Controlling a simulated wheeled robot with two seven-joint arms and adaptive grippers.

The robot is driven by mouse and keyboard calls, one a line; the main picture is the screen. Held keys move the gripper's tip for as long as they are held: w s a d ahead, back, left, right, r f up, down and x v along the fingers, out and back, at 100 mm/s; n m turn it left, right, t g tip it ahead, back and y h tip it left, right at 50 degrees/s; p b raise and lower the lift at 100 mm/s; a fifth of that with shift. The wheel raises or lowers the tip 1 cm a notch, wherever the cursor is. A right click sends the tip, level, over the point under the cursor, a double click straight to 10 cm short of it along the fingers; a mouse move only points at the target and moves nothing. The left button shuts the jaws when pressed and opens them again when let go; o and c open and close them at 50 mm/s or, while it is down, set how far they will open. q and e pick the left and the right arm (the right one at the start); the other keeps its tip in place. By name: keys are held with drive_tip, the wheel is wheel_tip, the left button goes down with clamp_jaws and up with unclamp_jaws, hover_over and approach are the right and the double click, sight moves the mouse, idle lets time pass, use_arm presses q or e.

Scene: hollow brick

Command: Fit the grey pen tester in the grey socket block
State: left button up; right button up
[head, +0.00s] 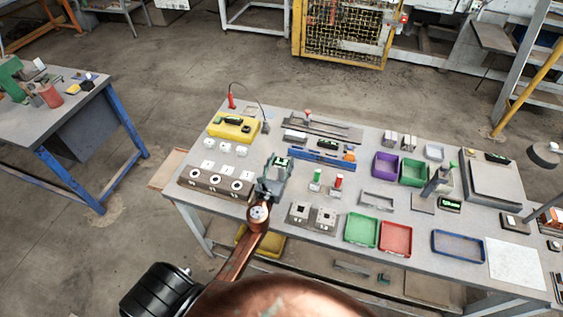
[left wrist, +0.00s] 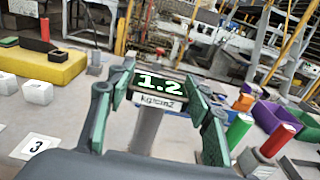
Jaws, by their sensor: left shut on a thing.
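My left gripper (head: 272,180) is shut on the grey pen tester (left wrist: 148,125), above the table beside the row of numbered bricks. The display also shows small at the gripper in the head view. I cannot tell for certain which is the socket block. My right gripper is not in view.
Hollow bricks (head: 214,183) with round holes lie left of the gripper. Green (head: 317,176) and red (head: 338,181) upright cylinders stand close on its right. A yellow case (head: 233,128) lies behind left. Green (head: 361,231) and red (head: 396,239) trays lie front right.

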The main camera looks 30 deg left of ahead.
use_arm(q)
drive_tip(key=shift+f, duration=0.3)
drive_tip(key=o, duration=1.2)
drive_tip(key=shift+o, duration=0.2)
drive_tip(key=shift+s+d+f, duration=0.1)
drive_tip(key=shift+s+d, duration=0.05)
drive_tip(key=shift+s, duration=0.35)
drive_tip(key=v, duration=1.1)
